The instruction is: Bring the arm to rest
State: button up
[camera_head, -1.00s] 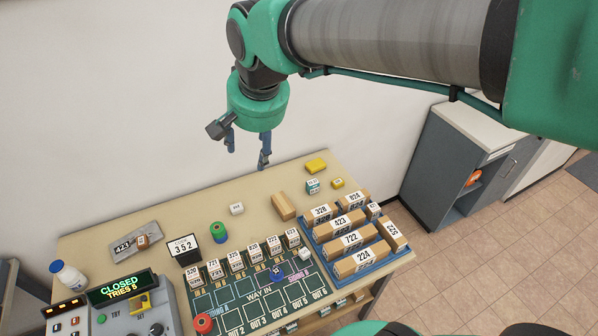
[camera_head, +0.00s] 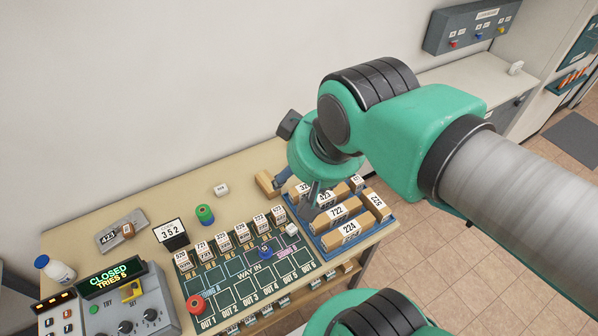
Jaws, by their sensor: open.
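My gripper (camera_head: 302,196) is at the right part of the table, over the left side of the blue tray of numbered blocks. Its fingers point down and are apart, with nothing seen between them. The fingertips are partly lost against the blocks, so I cannot tell whether they touch anything. My green and grey arm reaches in from the right and hides the table's back right corner.
The blue tray (camera_head: 334,254) holds several numbered blocks. A wooden block (camera_head: 266,183) lies beside my gripper. The green board (camera_head: 225,287) carries numbered blocks, a red piece (camera_head: 196,305) and a blue piece (camera_head: 265,252). A control box (camera_head: 128,312) reads "CLOSED TRIES 5". The back left tabletop is clear.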

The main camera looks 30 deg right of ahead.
notch_tip(320, 180, down, 11)
jog(key=b, duration=1)
jog(key=shift+r+b, duration=0.2)
jog(key=shift+b, duration=0.15)
